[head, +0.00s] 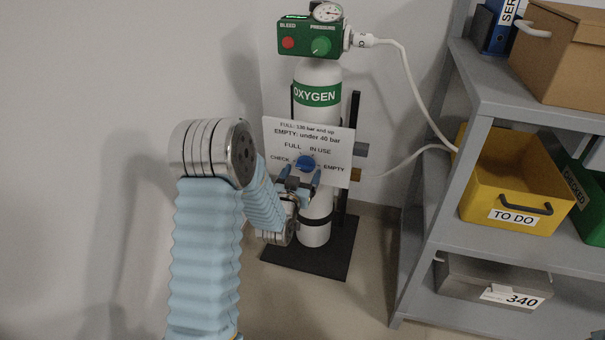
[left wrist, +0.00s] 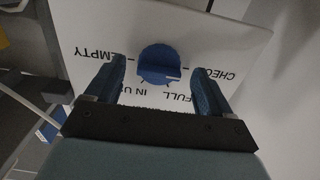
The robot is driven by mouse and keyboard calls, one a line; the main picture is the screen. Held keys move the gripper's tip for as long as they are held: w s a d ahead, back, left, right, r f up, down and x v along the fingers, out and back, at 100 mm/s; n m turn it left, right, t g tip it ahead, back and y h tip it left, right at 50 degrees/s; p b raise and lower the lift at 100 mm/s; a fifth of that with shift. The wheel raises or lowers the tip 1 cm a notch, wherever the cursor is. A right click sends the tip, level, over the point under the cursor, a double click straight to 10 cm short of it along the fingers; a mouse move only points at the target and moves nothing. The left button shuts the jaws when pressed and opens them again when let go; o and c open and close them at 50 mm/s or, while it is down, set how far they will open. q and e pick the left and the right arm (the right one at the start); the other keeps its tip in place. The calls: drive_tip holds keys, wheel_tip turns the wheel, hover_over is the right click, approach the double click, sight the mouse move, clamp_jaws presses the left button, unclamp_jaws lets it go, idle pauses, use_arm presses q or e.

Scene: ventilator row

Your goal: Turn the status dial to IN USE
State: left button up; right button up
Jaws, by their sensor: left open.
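The status dial (head: 305,162) is a round blue knob on a white sign panel (head: 338,146) in front of the oxygen cylinder (head: 317,224). Printed around it are CHECK, FULL, IN USE and EMPTY. My left gripper (head: 302,174) is at the panel, just below the dial in the head view. In the left wrist view the panel is upside down. The open fingers stand either side of the dial (left wrist: 158,60), with visible gaps. A pale mark on the dial lies towards the FULL and CHECK side; its exact setting is unclear. My right gripper is not in view.
A green regulator box (head: 310,38) with a gauge tops the cylinder, and a white hose (head: 412,82) runs right. A grey shelf (head: 470,75) at right holds a yellow TO DO bin (head: 478,190) and other boxes. A wall stands behind; floor shows between cylinder and shelf.

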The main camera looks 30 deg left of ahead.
use_arm(q)
drive_tip(key=shift+w+a, duration=0.15)
drive_tip(key=shift+w, duration=0.4)
drive_tip(key=c, duration=1)
drive_tip(key=shift+c, duration=0.2)
